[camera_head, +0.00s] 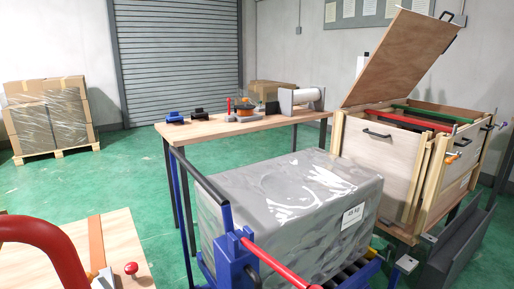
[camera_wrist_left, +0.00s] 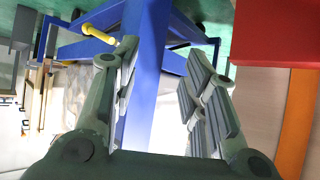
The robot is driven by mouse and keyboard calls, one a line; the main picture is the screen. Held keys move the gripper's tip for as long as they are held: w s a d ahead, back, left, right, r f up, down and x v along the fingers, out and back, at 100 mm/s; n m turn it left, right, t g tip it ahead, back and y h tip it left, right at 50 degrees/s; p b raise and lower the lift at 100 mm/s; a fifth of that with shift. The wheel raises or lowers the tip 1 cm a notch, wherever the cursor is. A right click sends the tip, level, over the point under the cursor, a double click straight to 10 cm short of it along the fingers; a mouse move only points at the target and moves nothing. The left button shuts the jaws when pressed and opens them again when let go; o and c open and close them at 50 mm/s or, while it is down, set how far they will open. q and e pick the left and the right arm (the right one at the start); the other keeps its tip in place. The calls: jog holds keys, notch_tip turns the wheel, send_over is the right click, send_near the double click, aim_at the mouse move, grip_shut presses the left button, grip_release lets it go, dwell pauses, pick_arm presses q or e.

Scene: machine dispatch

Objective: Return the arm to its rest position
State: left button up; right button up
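My left gripper (camera_wrist_left: 162,58) shows in the left wrist view with its two padded fingers spread apart. Nothing is held between the fingers. A blue post (camera_wrist_left: 148,75) stands behind the gap between them; I cannot tell how far beyond the fingertips it is. I cannot make out my left gripper in the head view. My right gripper is not in view.
A blue cart (camera_head: 235,262) with a red bar carries a grey wrapped load (camera_head: 290,205). Behind it is a workbench (camera_head: 215,129) with tools. An open wooden crate (camera_head: 385,155) stands at right. A wrapped pallet load (camera_head: 50,120) is far left. Green floor between is clear.

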pick_arm(q)
jog(key=s+a+f+g+p, duration=0.2)
jog(key=s+g+p, duration=0.1)
jog(key=s, duration=0.7)
jog(key=s+a+f+g+y+p, duration=0.1)
jog(key=s+a+f+g+p, duration=0.2)
jog(key=s, duration=0.7)
jog(key=s+a+f+g+y+p, duration=0.1)
jog(key=s+a+f+g+p, duration=0.1)
jog(key=s, duration=0.8)
jog(key=shift+a+f+g+p, duration=0.25)
jog(key=shift+a+g+p, duration=0.35)
jog(key=shift+g+p, duration=0.4)
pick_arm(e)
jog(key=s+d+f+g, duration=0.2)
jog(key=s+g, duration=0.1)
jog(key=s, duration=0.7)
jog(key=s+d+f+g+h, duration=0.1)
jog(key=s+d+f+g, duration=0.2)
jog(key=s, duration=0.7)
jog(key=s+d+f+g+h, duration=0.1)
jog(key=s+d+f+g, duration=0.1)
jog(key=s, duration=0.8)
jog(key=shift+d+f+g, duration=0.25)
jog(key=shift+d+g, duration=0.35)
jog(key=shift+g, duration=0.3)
pick_arm(q)
jog(key=shift+w, duration=0.15)
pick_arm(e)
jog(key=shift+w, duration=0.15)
